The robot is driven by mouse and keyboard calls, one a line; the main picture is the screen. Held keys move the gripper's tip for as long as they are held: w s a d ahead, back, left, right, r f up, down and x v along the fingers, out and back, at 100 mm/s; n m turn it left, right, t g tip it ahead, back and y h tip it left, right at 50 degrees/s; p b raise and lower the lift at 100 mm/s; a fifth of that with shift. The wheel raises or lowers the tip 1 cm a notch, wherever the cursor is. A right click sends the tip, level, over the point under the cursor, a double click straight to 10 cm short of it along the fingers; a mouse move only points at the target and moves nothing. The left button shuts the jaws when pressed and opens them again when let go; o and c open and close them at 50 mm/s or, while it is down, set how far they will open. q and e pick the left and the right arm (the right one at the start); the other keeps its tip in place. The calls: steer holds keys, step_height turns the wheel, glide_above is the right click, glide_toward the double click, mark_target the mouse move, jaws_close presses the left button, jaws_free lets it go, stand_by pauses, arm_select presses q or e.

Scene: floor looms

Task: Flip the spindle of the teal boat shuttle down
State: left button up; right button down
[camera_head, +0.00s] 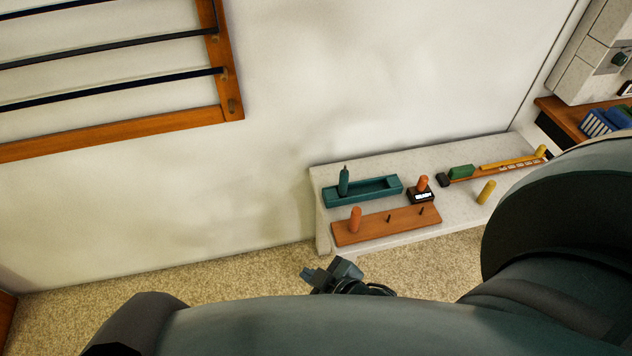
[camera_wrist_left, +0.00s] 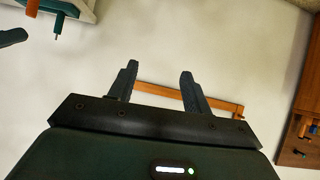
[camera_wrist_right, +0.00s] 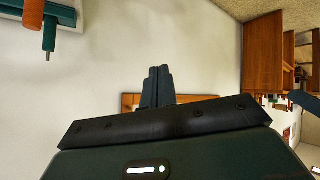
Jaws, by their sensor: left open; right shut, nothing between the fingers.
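The teal boat shuttle (camera_head: 378,190) lies on the light bench top, near its left end. Its teal spindle (camera_head: 344,181) stands upright at the shuttle's left end. The spindle also shows at the upper left of the left wrist view (camera_wrist_left: 57,25) and of the right wrist view (camera_wrist_right: 49,36). My right gripper (camera_head: 310,274) is in front of and below the bench's left corner, apart from the shuttle. In the right wrist view its fingers (camera_wrist_right: 158,72) are shut and empty. My left gripper (camera_wrist_left: 158,72) is open and empty in its wrist view; I cannot make it out in the head view.
On the bench (camera_head: 322,190) are a brown peg board (camera_head: 375,230) with an orange peg, a dark block with an orange knob (camera_head: 422,184), a yellow peg (camera_head: 487,192) and a green block (camera_head: 461,172). A wooden frame (camera_head: 120,125) hangs on the wall.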

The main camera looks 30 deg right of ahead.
steer(key=w+d+f+n+g+h+b, duration=0.1)
steer(key=w+d+f+n+h+b, duration=0.6)
steer(key=n, duration=0.5)
arm_select(q)
steer(key=f+b, duration=0.1)
steer(key=d+f+t+b, duration=0.1)
steer(key=f+t+h+b, duration=0.1)
steer(key=b, duration=0.1)
steer(key=shift+w+d+f+n, duration=0.15)
steer(key=shift+w+d+n, duration=0.15)
steer(key=shift+w+n, duration=0.1)
arm_select(e)
steer(key=w+d+r+n+h, duration=0.3)
steer(key=w+d+n+h, duration=0.2)
steer(key=w+n, duration=0.3)
steer(key=shift+w+r+t+h, duration=0.2)
steer(key=shift+w+t+h, duration=0.15)
steer(key=shift+h, duration=0.35)
steer(key=shift+d, duration=0.15)
